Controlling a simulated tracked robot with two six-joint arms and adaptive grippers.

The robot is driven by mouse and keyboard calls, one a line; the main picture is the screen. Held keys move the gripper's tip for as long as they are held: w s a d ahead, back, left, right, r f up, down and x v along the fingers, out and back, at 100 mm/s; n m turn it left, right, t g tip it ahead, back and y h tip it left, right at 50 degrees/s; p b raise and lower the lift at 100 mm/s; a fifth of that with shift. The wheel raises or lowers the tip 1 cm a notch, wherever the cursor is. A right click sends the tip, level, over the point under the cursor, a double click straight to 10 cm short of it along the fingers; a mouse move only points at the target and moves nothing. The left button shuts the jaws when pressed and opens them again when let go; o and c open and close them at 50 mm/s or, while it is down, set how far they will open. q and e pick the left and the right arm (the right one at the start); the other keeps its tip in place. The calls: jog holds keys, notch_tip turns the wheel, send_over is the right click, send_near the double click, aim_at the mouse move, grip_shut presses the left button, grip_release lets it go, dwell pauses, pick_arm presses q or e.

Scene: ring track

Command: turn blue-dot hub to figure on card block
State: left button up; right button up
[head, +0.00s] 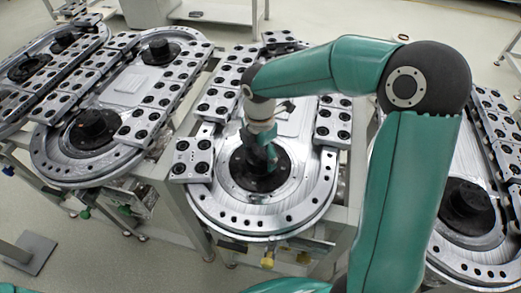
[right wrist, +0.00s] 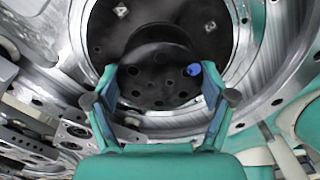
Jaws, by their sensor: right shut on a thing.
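The hub is a black round boss on a dark disc (head: 240,178) in the near end of the middle ring track. In the right wrist view the hub (right wrist: 155,85) has several holes in its face and a blue dot (right wrist: 193,70) at its right side. My right gripper (head: 264,156) comes down on the hub from above. In the right wrist view its two fingers (right wrist: 160,100) stand on either side of the hub, shut on it. The fingers hide part of the hub's sides. I cannot make out a card block or its figure. My left gripper is not in view.
Similar ring tracks stand on both sides: one with a black hub (head: 93,125) at left, one with another hub (head: 466,200) at right. Carriage plates with holes (head: 193,160) line the middle track close to the hub. Floor shows between the stands.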

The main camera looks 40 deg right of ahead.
aim_at(259, 152)
jog(key=shift+w+r+n, duration=0.15)
jog(key=shift+n, duration=0.35)
jog(key=shift+d, duration=0.1)
jog(key=o, duration=1)
jog(key=shift+c, duration=0.2)
jog(key=shift+o, duration=0.3)
notch_tip(259, 152, up, 12)
jog(key=shift+f, duration=0.2)
